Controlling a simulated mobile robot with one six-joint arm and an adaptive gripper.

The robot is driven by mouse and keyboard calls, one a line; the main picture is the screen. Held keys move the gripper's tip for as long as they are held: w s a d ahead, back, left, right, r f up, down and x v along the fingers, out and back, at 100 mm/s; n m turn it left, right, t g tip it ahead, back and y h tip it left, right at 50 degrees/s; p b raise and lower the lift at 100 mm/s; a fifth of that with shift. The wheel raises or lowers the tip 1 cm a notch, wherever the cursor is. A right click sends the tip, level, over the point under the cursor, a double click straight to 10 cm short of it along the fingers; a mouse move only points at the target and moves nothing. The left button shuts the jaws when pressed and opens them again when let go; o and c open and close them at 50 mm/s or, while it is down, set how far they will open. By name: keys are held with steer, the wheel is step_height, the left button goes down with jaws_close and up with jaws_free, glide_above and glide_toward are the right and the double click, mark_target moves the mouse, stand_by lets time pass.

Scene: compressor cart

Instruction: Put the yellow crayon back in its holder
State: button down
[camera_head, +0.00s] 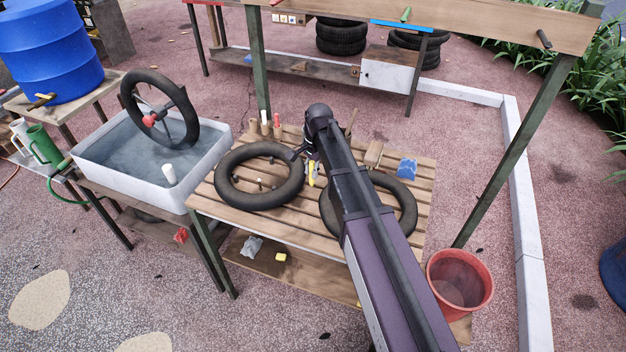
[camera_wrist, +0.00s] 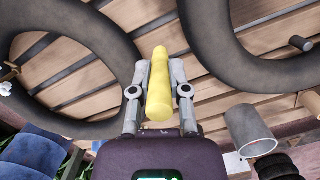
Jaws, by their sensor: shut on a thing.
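The yellow crayon (camera_wrist: 158,85) is between the two fingers of my gripper (camera_wrist: 160,72) in the wrist view. Its far end reaches past the fingertips, with slats of the wooden table behind it. In the head view, the yellow crayon (camera_head: 314,173) shows as a small patch beside my gripper (camera_head: 311,163), above the slatted table (camera_head: 290,222) between two black tyres. A grey hollow cylinder (camera_wrist: 248,128) is at the lower right of the wrist view. I cannot tell whether it is the crayon's holder.
Black tyres (camera_head: 229,190) (camera_head: 407,208) lie on either side of my gripper. Several upright handled tools (camera_head: 265,122) stand at the table's back edge. A wooden block (camera_head: 374,153) and a blue piece (camera_head: 407,168) are at the right. A water basin (camera_head: 100,167) stands left.

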mark_target(312, 180)
steer(key=shift+f, duration=0.1)
steer(key=shift+f+b, duration=1.85)
steer(key=shift+b, duration=0.1)
steer(key=shift+f, duration=0.1)
steer(key=c, duration=0.6)
jaws_free()
step_height(312, 180, up, 12)
steer(key=w+d+p, duration=0.1)
steer(key=p, duration=1.1)
steer(key=shift+w+d, duration=0.15)
steer(key=shift+w, duration=0.05)
